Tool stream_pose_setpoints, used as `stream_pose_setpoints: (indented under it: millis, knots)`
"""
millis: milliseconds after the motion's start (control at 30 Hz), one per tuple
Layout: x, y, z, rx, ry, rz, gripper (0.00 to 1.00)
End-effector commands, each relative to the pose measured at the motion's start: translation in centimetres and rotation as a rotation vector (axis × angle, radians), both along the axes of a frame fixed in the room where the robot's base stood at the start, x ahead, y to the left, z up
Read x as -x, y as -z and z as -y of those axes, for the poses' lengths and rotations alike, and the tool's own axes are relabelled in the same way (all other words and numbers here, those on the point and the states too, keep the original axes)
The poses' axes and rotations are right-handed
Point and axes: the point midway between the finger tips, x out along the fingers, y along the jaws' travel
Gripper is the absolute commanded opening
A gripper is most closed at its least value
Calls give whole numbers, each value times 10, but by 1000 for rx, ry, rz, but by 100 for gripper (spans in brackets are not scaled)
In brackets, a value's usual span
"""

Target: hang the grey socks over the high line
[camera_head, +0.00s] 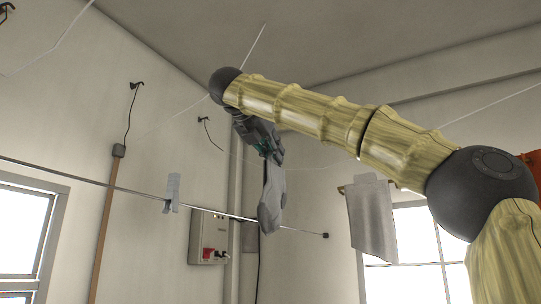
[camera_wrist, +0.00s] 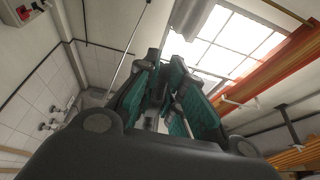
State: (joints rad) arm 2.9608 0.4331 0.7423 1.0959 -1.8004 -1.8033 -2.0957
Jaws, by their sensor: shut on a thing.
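The grey socks (camera_head: 272,198) hang down from my gripper (camera_head: 272,153) in the camera_head view. My gripper is shut on their upper end. A taut line (camera_head: 120,190) crosses from the left edge to a dark end piece near the middle. The lower part of the socks overlaps this line in the picture; I cannot tell whether they touch it. Thinner pale lines (camera_head: 172,117) run higher up; I cannot tell which is the high line. In the camera_wrist view the green-padded fingers (camera_wrist: 172,100) are close together, and the socks are mostly hidden.
A small grey cloth piece (camera_head: 172,192) hangs on the taut line. A grey towel (camera_head: 371,218) hangs before the right window. A wall box (camera_head: 208,238) with a red part and a wooden pole (camera_head: 106,225) stand behind. An orange beam (camera_wrist: 265,72) shows right in the camera_wrist view.

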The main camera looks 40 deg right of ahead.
Motion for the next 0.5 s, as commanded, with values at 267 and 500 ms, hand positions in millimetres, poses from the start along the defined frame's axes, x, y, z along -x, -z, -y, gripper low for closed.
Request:
stream_pose_setpoints:
  millis: [267,500]
  knots:
    - [-17,-4,-7,3,1,-2,0]
    - [-32,-4,-14,3,-1,-1,0]
